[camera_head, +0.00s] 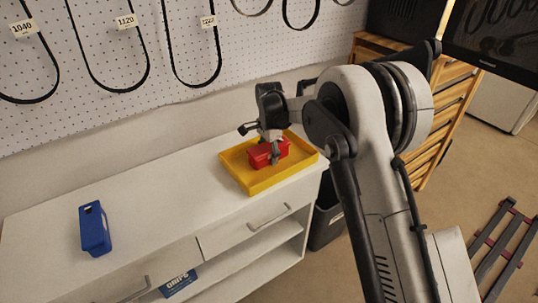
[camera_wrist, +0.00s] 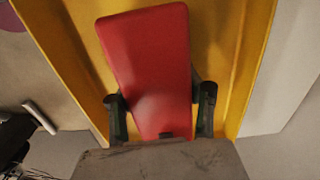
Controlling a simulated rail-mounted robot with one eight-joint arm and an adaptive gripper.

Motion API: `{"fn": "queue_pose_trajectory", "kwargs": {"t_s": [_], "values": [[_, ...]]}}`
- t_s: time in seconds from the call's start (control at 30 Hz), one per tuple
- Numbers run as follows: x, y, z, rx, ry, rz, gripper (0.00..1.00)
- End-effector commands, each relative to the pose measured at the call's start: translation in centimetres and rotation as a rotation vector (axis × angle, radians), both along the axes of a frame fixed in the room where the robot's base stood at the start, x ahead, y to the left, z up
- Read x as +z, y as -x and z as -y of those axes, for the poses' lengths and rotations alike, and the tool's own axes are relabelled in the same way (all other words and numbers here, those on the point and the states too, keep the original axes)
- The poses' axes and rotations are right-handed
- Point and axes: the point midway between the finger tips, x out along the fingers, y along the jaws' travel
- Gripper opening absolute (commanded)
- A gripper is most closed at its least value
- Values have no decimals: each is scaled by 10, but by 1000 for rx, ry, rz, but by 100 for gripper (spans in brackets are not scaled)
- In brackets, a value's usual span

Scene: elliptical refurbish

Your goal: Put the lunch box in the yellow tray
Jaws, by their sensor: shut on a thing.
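The lunch box is a red box (camera_head: 268,153), seen in the head view within the outline of the yellow tray (camera_head: 244,178). In the wrist view the red box (camera_wrist: 150,62) lies lengthwise between the tray's yellow side walls (camera_wrist: 245,60). My gripper (camera_head: 274,156) is over the box. In the wrist view its two dark fingers (camera_wrist: 160,108) press on the box's sides near its lower end. Whether the box's underside touches the tray floor is hidden.
The tray stands on the right end of a white counter (camera_head: 150,200). A blue case (camera_head: 94,229) lies at the counter's left. A white pegboard (camera_head: 120,60) with hanging belts rises behind. A dark bin (camera_head: 326,215) stands beside the counter's right end.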

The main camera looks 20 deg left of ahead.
Motion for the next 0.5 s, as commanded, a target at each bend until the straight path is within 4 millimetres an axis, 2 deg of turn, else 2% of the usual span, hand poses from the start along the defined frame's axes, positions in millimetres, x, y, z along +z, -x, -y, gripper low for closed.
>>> {"fn": "queue_pose_trajectory", "kwargs": {"t_s": [0.13, 0.17, 0.3, 0.5], "values": [[-4, 0, 0, 0, 0, 0, 1], [-4, 0, 0, 0, 0, 0, 45], [-3, 0, 0, 0, 0, 0, 62], [-3, 0, 0, 0, 0, 0, 62]]}}
